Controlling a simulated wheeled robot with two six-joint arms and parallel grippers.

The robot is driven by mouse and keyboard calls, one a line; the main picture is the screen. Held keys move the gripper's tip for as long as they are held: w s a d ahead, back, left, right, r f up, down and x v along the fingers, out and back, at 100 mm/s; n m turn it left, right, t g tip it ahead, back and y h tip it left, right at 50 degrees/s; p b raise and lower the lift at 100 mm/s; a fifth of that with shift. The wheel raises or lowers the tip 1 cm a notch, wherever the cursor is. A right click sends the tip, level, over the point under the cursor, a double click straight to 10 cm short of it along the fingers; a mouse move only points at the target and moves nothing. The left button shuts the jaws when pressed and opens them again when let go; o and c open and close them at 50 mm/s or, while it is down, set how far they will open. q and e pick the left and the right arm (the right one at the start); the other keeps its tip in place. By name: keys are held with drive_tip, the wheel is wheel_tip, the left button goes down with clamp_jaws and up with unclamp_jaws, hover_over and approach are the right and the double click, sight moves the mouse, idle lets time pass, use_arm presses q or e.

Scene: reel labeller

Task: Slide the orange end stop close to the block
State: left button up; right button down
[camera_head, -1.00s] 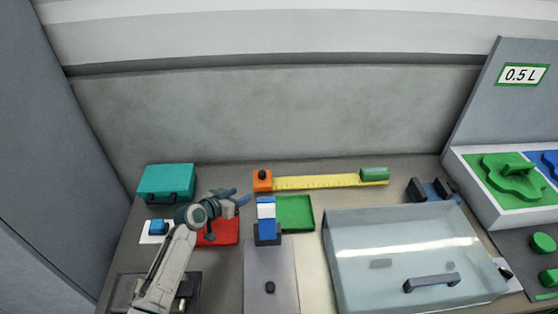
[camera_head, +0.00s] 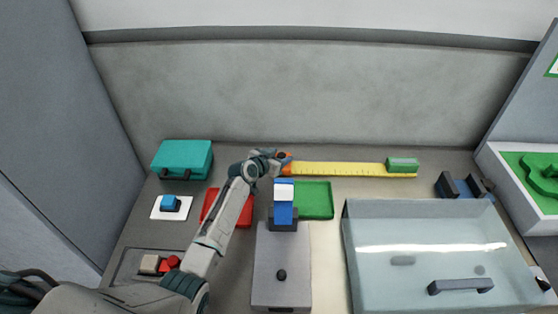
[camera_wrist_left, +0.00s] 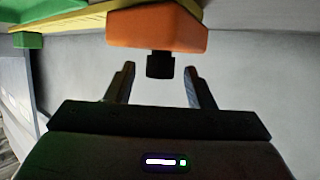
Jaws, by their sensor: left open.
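The orange end stop (camera_head: 284,163) sits at the left end of the yellow ruler (camera_head: 340,170), mostly hidden behind my left gripper (camera_head: 281,158) in the head view. In the left wrist view the end stop (camera_wrist_left: 155,28) has a dark knob (camera_wrist_left: 160,66) pointing toward my gripper. My left gripper (camera_wrist_left: 160,88) is open, its two fingers on either side of the knob's line, with the knob near the fingertips and not clasped. The green block (camera_head: 402,164) rests near the ruler's right end, well apart from the end stop. My right gripper is not in view.
A teal case (camera_head: 182,158) stands at the back left. A green tray (camera_head: 314,200) and a blue-and-white stack (camera_head: 284,205) are in front of the ruler. A clear-lidded box (camera_head: 430,250) fills the front right. Behind the ruler is a grey wall.

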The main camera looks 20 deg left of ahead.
use_arm(q)
drive_tip(key=shift+f, duration=0.1)
drive_tip(key=c, duration=0.3)
clamp_jaws()
drive_tip(key=d, duration=0.1)
drive_tip(key=w+d, duration=0.1)
drive_tip(key=d, duration=0.3)
drive_tip(key=shift+w+b, duration=0.25)
drive_tip(key=shift+b, duration=0.05)
drive_tip(key=shift+a, duration=0.15)
drive_tip(key=shift+o, duration=1.5)
unclamp_jaws()
drive_tip(key=shift+s, duration=0.1)
